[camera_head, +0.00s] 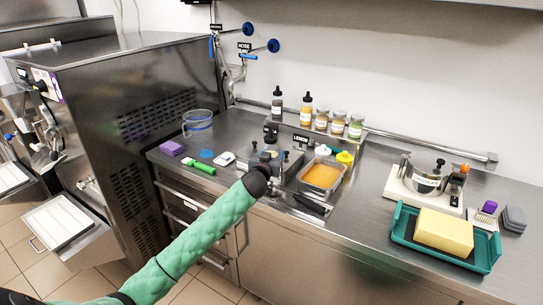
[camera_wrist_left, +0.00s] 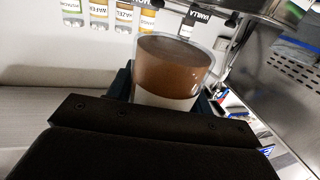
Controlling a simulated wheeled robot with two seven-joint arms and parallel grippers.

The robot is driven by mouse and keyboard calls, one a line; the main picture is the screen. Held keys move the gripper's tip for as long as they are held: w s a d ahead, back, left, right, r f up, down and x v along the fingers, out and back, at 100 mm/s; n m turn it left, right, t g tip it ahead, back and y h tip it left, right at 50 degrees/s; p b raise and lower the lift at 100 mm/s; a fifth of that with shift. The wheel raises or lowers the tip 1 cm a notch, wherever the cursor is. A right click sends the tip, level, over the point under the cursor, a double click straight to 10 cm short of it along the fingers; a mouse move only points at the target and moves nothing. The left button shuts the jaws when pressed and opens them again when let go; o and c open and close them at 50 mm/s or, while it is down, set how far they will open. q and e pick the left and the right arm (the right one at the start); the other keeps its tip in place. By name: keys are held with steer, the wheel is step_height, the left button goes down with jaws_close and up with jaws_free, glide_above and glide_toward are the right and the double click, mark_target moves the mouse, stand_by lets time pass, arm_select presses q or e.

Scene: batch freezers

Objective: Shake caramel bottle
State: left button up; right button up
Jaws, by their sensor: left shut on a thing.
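My left gripper (camera_head: 268,160) is at the back middle of the steel counter, at the end of my green-sleeved arm. In the left wrist view, it is shut on a clear round vessel with brown contents and a white band (camera_wrist_left: 172,68), consistent with the caramel bottle. No name can be read on it. The gripper's fingers stand on both sides of it and hide its lower part. In the head view, the held thing is small and partly hidden among dark shapes. My right gripper is not in view.
A dark bottle (camera_head: 277,106), an amber bottle (camera_head: 306,110) and several jars (camera_head: 338,122) stand along the back ledge. An orange-filled steel pan (camera_head: 321,176) is right of the gripper. A teal tray (camera_head: 402,236) with a yellow block lies farther right. A freezer (camera_head: 135,120) stands left.

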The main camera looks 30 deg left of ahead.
mark_target(272, 135)
arm_select(q)
steer(key=shift+c, duration=0.8)
step_height(272, 135, up, 7)
steer(key=p, duration=0.5)
steer(key=shift+r, duration=0.55)
